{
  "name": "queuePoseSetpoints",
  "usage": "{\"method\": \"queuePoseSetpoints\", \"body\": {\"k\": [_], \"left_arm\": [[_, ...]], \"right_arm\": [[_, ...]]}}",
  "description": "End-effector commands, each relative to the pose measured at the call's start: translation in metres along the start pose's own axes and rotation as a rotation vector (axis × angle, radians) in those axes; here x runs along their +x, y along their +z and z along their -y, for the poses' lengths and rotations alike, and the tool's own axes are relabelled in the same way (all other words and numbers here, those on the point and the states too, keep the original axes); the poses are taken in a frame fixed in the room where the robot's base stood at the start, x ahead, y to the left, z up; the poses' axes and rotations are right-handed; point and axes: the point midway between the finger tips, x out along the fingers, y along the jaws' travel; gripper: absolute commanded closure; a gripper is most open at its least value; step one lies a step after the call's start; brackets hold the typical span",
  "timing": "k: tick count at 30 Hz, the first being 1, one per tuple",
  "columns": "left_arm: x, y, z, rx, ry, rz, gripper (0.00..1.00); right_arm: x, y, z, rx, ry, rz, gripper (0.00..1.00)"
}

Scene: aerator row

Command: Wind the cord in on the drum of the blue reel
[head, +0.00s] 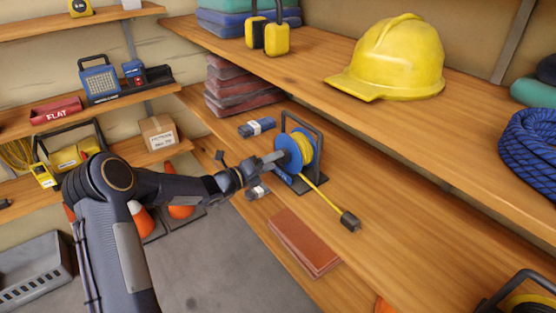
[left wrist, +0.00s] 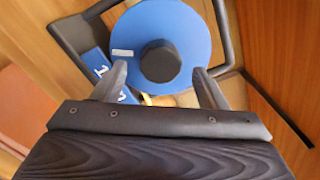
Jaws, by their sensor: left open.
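The blue reel (head: 296,150) stands upright in its dark frame on the middle wooden shelf. Yellow cord is wound on its drum, and a length of cord (head: 318,189) runs out along the shelf to a dark plug (head: 350,221). My left gripper (head: 268,160) is at the reel's left face. In the left wrist view, the reel's blue disc (left wrist: 190,30) faces me with a dark round knob or hub (left wrist: 160,61) at its middle. The open left fingers (left wrist: 163,80) are on either side of that knob, and I cannot tell whether they touch it. My right gripper is not in view.
Small blue-and-white packs (head: 257,127) lie on the shelf near the reel. A yellow hard hat (head: 392,59) sits on the shelf above. Folded cloths (head: 239,90) are stacked behind the reel.

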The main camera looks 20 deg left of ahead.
Motion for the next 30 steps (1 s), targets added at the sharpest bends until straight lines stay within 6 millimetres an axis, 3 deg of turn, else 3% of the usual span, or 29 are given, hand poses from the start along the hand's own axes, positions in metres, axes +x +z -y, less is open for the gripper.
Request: {"method": "queuePoseSetpoints", "body": {"k": [6,16,26,30], "left_arm": [[0.025,0.000,0.001,0.002,-0.001,-0.001,0.34],[0.028,0.000,0.000,0.002,0.000,-0.001,0.34],[0.028,0.000,0.000,0.003,0.000,-0.001,0.77],[0.028,0.000,0.000,0.006,0.001,-0.001,0.79]], "right_arm": [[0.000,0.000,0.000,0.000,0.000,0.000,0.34],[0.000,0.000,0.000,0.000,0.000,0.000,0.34],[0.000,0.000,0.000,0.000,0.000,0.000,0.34],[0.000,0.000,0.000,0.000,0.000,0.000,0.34]]}}
